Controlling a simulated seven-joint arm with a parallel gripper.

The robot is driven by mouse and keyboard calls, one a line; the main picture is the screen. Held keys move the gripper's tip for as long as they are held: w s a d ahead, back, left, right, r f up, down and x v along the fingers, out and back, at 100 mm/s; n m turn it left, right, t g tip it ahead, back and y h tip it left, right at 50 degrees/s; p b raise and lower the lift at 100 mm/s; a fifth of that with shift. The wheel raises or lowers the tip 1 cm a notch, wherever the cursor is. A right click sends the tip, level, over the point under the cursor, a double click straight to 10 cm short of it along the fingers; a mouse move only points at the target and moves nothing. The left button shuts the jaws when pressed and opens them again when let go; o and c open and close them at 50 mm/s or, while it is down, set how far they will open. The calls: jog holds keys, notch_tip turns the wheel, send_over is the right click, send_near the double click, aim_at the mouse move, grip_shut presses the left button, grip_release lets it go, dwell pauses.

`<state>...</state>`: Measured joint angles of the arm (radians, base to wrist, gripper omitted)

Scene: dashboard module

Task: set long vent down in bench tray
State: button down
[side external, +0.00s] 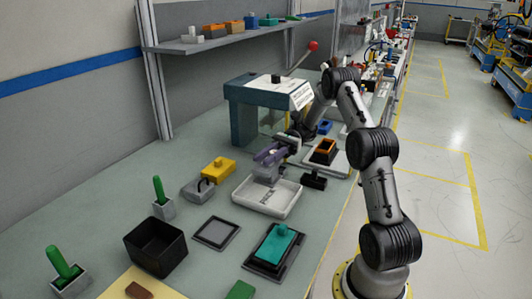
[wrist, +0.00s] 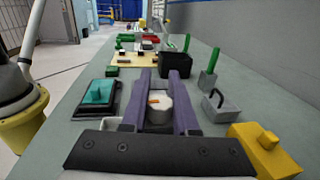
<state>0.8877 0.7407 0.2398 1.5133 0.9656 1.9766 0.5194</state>
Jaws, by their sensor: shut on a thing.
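The bench tray (side external: 284,204) is a shallow white tray in the middle of the bench in the side view, with a small grey mark or part on its floor. My gripper (side external: 267,158), with purple fingers, is over the tray's back part. In the wrist view the fingers (wrist: 162,78) stand apart, with a pale grey-white piece (wrist: 159,116) bearing a small orange patch between them. I take this piece for the long vent, held in the jaws. Its full shape is hidden. I cannot tell whether the piece touches the tray.
A yellow block (side external: 218,168) and a grey block with a handle (side external: 199,189) are left of the tray. A teal part on a dark plate (side external: 276,246) stands in front. A black bin (side external: 155,247) is front left. A black part (side external: 314,180) sits close to the right.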

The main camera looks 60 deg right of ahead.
jog(key=shift+f, duration=1.9)
jog(key=shift+f, duration=1.15)
jog(key=c, duration=0.6)
grip_release()
jog(key=shift+r, duration=0.3)
notch_tip(320, 180, up, 2)
jog(key=shift+r, duration=0.15)
jog(key=s+a+r, duration=0.6)
jog(key=s+r, duration=0.4)
jog(key=s, duration=0.2)
jog(key=shift+s, duration=0.35)
